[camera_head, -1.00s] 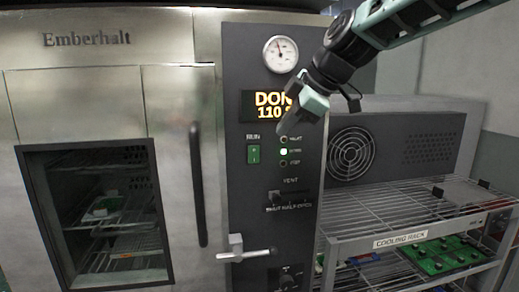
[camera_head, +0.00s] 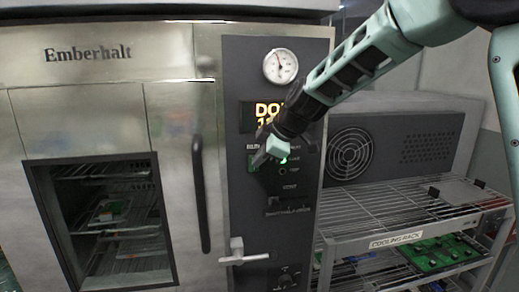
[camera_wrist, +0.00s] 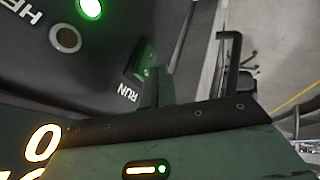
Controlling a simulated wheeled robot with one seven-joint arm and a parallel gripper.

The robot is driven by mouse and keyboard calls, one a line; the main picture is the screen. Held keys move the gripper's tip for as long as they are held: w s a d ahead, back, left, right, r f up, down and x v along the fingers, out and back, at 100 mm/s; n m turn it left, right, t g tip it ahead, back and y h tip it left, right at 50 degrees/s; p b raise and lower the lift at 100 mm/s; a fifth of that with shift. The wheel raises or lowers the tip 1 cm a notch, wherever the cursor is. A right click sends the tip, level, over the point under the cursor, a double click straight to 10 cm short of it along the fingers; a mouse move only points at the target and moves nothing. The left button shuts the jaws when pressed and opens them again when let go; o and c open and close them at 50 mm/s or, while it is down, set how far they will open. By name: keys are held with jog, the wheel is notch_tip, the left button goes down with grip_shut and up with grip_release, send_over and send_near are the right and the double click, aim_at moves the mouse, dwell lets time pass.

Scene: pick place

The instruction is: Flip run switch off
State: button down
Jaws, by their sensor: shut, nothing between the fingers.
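The green RUN switch (camera_head: 253,163) sits on the dark control panel of the Emberhalt oven and is largely covered by my gripper in the head view. In the wrist view the switch (camera_wrist: 142,60) shows beside its RUN label, a green rocker in a dark frame. My gripper (camera_head: 261,158) is shut and empty, with its fingertips at the switch. In the wrist view my fingers (camera_wrist: 157,88) reach up to the switch's edge; whether they touch it I cannot tell.
A green indicator light (camera_wrist: 90,8) glows near the switch. The display (camera_head: 262,115) is partly hidden by my arm. The long door handle (camera_head: 200,190) stands left of the panel, and a lever latch (camera_head: 240,252) sticks out below. A cooling rack (camera_head: 395,240) stands at right.

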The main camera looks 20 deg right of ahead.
jog(key=shift+w, duration=0.25)
jog(key=shift+w+d+r+g+p, duration=0.1)
jog(key=shift+w+r+g+p, duration=0.25)
jog(key=shift+p, duration=0.35)
jog(key=shift+f, duration=0.2)
jog(key=shift+r, duration=0.8)
